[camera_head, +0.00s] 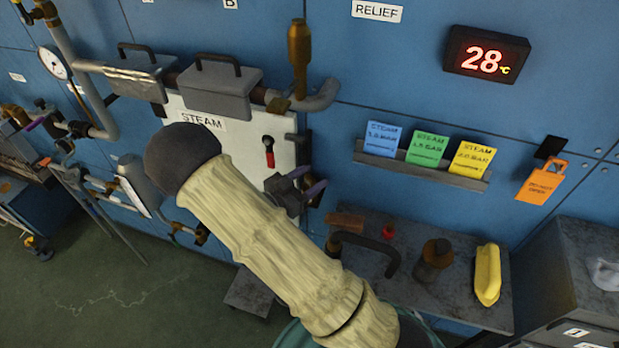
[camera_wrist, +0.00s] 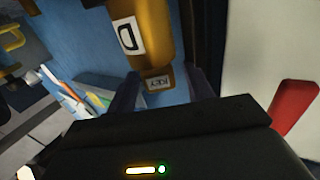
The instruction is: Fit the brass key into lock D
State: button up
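In the wrist view a brass-coloured block with a white "D" label, lock D (camera_wrist: 153,22), hangs ahead at the top. Just below it, apparently against it, is a smaller brass piece with a "KEY" label, the brass key (camera_wrist: 158,72). My gripper (camera_wrist: 163,92) has dark fingers standing apart on either side of the key piece. Blue shows between the key and the right finger, so it looks open. How far the key is in the lock cannot be told. In the head view my gripper (camera_head: 303,192) is by the white panel; I cannot make out key or lock there.
A white panel (camera_head: 284,132) with a red lever (camera_head: 268,150) is close by; the lever also shows in the wrist view (camera_wrist: 295,105). A shelf (camera_head: 415,290) with a yellow object (camera_head: 487,274) stands to the right. Coloured cards (camera_head: 427,149) sit in a wall rack.

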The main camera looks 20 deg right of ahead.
dwell(0.3)
jog(key=shift+a, duration=0.25)
jog(key=b+v, duration=0.3)
jog(key=v, duration=1.4)
jog(key=shift+s, duration=0.2)
jog(key=shift+d+f, duration=0.1)
jog(key=shift+f, duration=0.05)
